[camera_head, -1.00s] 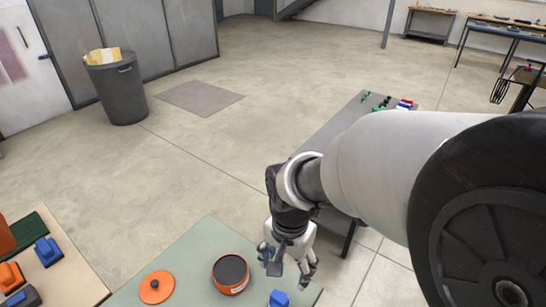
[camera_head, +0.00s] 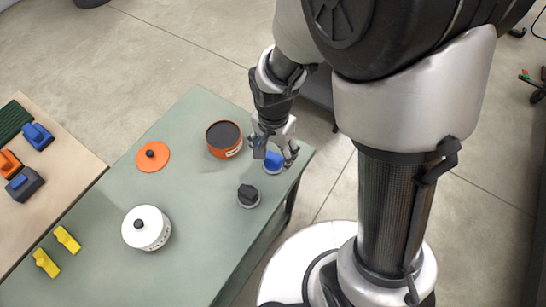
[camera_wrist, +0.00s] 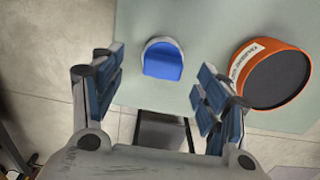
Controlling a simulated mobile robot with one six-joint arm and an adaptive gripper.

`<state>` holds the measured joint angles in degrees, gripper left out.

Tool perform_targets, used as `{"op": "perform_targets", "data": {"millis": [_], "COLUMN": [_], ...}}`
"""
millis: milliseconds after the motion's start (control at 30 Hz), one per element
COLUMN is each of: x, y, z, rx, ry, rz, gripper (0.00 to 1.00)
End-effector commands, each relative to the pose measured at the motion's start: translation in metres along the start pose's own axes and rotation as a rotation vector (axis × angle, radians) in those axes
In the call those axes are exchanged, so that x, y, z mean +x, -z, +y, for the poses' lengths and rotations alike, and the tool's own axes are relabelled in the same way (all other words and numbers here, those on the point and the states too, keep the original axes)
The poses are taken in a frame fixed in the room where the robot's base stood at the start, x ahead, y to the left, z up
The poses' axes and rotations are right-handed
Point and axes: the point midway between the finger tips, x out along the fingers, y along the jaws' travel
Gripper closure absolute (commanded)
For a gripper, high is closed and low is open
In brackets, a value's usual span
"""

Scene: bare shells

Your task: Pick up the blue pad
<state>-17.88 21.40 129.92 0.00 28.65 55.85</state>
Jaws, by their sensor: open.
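The blue pad (camera_head: 273,161) lies near the right end of the green table (camera_head: 202,205), on a pale round base. In the wrist view the blue pad (camera_wrist: 162,62) sits at the upper middle, with its light rim around the far side. My gripper (camera_head: 275,152) is over that end of the table, and in the head view its fingers partly cover the pad. In the wrist view my gripper (camera_wrist: 160,88) is open, with nothing between its fingers. The pad lies beyond the fingertips, roughly centred between them. The height of the fingers above it is hard to tell.
An orange pot (camera_head: 224,139) with a dark top stands left of my gripper. A dark knob-like piece (camera_head: 248,196) is in front of the pad. An orange lid (camera_head: 152,157), white pot (camera_head: 146,228) and yellow pieces (camera_head: 57,250) lie farther left. A beige table (camera_head: 60,160) adjoins.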

Motion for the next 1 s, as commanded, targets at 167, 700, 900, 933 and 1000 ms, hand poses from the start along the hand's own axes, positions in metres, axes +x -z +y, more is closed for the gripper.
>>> {"op": "perform_targets", "data": {"millis": [167,700,900,933,1000], "x": [0.025,0.049,0.049,0.049,0.049], "y": [0.001,0.002,0.002,0.002,0.002], "z": [-0.004,-0.005,-0.005,-0.005,-0.005], "rx": [0.000,0.000,0.000,0.000,0.000], "ry": [-0.003,0.000,0.000,0.000,0.000], "rz": [-0.002,0.000,0.000,0.000,0.000], "gripper": [0.32,0.40,0.53,0.55,0.60]}}
